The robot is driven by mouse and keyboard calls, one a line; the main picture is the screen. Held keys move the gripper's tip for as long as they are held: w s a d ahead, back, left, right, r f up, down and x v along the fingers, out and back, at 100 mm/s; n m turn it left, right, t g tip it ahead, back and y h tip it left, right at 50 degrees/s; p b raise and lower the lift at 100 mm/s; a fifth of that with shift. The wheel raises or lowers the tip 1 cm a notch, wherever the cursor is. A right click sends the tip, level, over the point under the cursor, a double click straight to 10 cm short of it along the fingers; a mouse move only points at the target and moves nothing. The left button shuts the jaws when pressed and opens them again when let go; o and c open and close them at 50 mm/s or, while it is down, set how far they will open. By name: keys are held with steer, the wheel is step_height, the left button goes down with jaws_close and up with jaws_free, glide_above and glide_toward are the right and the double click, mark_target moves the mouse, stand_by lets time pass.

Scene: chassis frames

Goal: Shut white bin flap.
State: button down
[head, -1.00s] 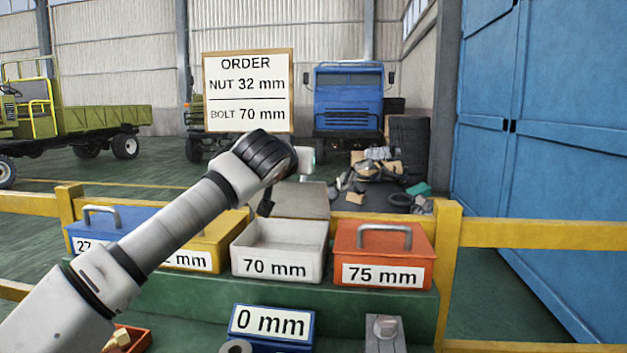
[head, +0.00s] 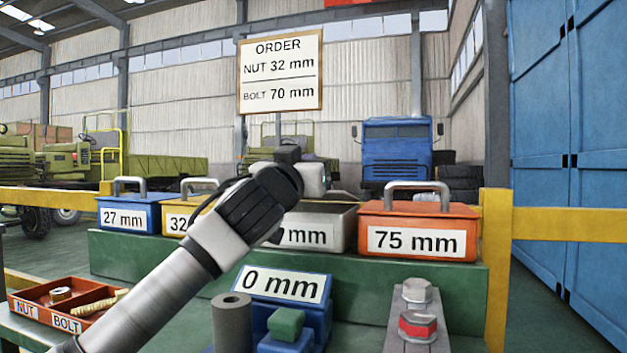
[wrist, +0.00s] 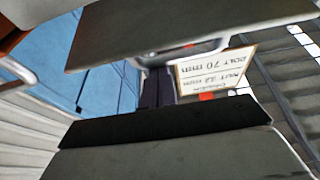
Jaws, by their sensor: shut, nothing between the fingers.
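The white bin (head: 345,236) stands on the green ledge, its label partly covered by my arm so only "mm" reads. A dark strip shows along its top; I cannot tell if this is the inside or the flap. My gripper (head: 314,179) is above the rear of the bin, largely hidden behind my dark wrist joint. Its fingertips are not clear; it is shut and holds nothing. In the upside-down wrist view a broad grey panel (wrist: 190,28) spans the top, possibly the flap. Contact with it cannot be judged.
The orange 75 mm bin (head: 420,225) with a raised handle stands close on the right. The yellow bin (head: 178,222) and blue 27 mm bin (head: 128,216) are on the left. The order board (head: 280,75) is behind. A bolt fixture (head: 416,320) and grey cylinder (head: 232,320) are in front.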

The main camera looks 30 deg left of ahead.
steer(key=shift+s+d+f+b, duration=0.1)
steer(key=shift+s+f+b, duration=0.25)
steer(key=shift+f+b, duration=0.5)
steer(key=shift+s+d+f+b, duration=0.1)
steer(key=shift+s+f+b, duration=0.2)
steer(key=shift+f+b, duration=0.55)
steer(key=shift+f, duration=0.15)
